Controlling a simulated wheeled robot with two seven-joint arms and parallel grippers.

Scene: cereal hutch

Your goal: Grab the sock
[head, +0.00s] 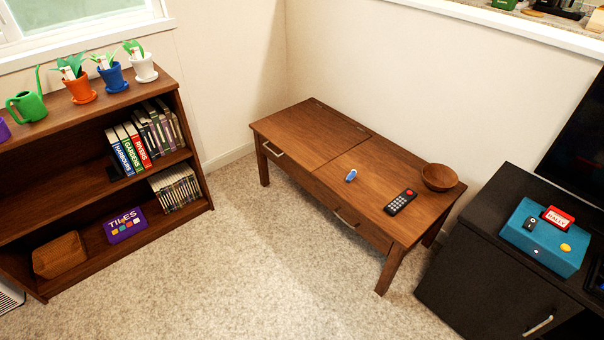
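No sock can be made out in the head view. A small blue and white object (351,175) lies on the wooden coffee table (310,140); it is too small to tell what it is. The table has two front drawers with metal handles, both shut, and their insides are hidden. Neither of my grippers is in view.
A black remote (400,202) and a wooden bowl (439,177) are on the table. A bookshelf (90,195) with books, potted plants and a purple box (125,225) stands left. A black cabinet (480,270) with a teal box (545,238) stands right. The carpet (240,270) between is clear.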

